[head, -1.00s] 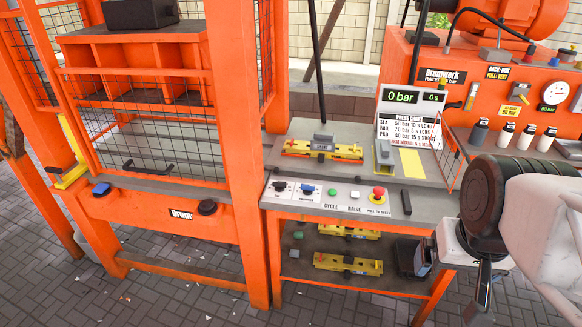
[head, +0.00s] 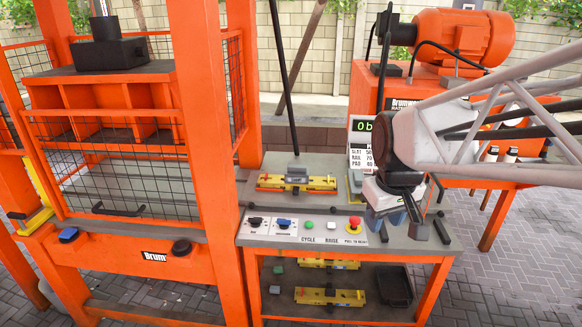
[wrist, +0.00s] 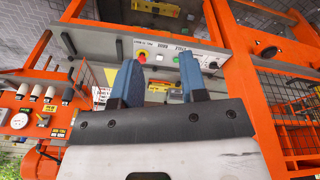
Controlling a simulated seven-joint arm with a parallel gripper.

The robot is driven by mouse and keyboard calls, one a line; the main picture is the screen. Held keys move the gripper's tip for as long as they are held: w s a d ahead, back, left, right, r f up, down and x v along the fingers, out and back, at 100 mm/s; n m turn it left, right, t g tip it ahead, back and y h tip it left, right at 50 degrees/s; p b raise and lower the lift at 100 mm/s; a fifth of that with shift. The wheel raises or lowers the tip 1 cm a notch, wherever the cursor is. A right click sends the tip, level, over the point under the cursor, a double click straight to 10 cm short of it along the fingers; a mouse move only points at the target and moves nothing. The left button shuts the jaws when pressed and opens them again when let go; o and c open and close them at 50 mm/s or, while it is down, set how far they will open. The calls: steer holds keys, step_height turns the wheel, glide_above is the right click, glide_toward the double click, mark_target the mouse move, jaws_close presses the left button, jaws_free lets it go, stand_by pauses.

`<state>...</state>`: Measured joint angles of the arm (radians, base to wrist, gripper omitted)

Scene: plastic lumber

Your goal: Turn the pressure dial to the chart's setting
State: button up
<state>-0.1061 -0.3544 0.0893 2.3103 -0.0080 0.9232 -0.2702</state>
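The front control panel (head: 305,230) carries a black knob (head: 255,222) and a blue knob (head: 283,224) on white scales; their lettering is too small to read. The press card (head: 360,163) stands behind, with 50, 70 and 40 bar beside slat, rail and pad; my arm now hides its right part. The display (head: 362,126) above it is partly covered. My gripper (head: 397,228) hangs over the right end of the bench, right of the red button and away from both knobs. In the wrist view its two blue fingers (wrist: 158,78) are apart with nothing between them.
A red stop button (head: 354,223) and a green button (head: 309,224) share the panel. A yellow mould (head: 296,183) lies on the bench behind it. Another yellow mould (head: 330,297) lies on the shelf below. The orange caged press (head: 215,150) stands left.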

steer(key=w+a+f+n, duration=0.25)
steer(key=w+a, duration=0.35)
steer(key=w, duration=0.6)
steer(key=n+g, duration=0.2)
steer(key=n, duration=0.9)
glide_above(255, 218)
steer(key=f, duration=2.1)
steer(key=shift+d, duration=0.25)
steer(key=shift+a+f, duration=0.25)
steer(key=shift+f, duration=0.15)
steer(key=shift+f, duration=3.75)
jaws_close()
